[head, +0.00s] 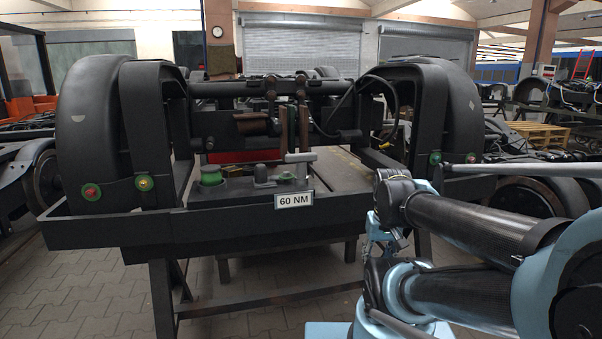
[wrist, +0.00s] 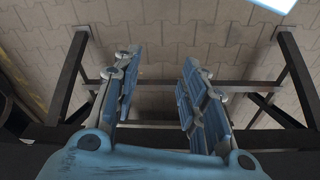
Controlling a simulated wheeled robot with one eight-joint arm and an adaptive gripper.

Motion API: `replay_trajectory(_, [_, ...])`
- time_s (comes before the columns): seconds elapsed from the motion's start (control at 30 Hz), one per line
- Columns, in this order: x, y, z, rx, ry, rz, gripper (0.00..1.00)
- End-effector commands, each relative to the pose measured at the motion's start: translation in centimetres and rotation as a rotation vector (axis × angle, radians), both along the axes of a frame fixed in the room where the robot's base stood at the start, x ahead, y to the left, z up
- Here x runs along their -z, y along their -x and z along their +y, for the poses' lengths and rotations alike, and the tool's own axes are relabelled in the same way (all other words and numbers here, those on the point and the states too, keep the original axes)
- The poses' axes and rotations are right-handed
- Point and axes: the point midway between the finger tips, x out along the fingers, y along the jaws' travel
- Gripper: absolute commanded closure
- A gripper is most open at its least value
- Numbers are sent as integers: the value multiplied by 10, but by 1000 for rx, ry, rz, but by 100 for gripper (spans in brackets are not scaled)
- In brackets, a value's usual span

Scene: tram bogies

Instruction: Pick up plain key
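No key is clearly recognizable. A grey T-shaped handle (head: 300,158) stands up from the tray just behind the "60 NM" label and may be the plain key, but I cannot tell. Small dark and green pieces sit beside it on the tray. My gripper (wrist: 160,62) is open and empty in the wrist view, its two blue fingers apart over floor and stand bars. In the head view my gripper (head: 378,238) hangs right of the label, in front of the tray's edge and lower than the handle. No key shows in the wrist view.
The black tray (head: 210,226) has a raised front rim with the "60 NM" label (head: 294,200) and stands on dark legs. A green cylinder (head: 211,175) sits left of the handle. Large black wheel covers (head: 90,125) flank the tray. Paved floor (head: 75,295) is clear in front.

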Motion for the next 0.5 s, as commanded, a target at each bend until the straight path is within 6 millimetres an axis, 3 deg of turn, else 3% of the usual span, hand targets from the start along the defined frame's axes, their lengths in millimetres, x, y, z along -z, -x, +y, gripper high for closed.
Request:
replay_trajectory(0.07, [-8,6,1,-16,1,-9,41])
replay_trajectory(0.17, [-25,-4,6,-74,6,-3,41])
replay_trajectory(0.5, [-130,-83,38,-521,37,35,41])
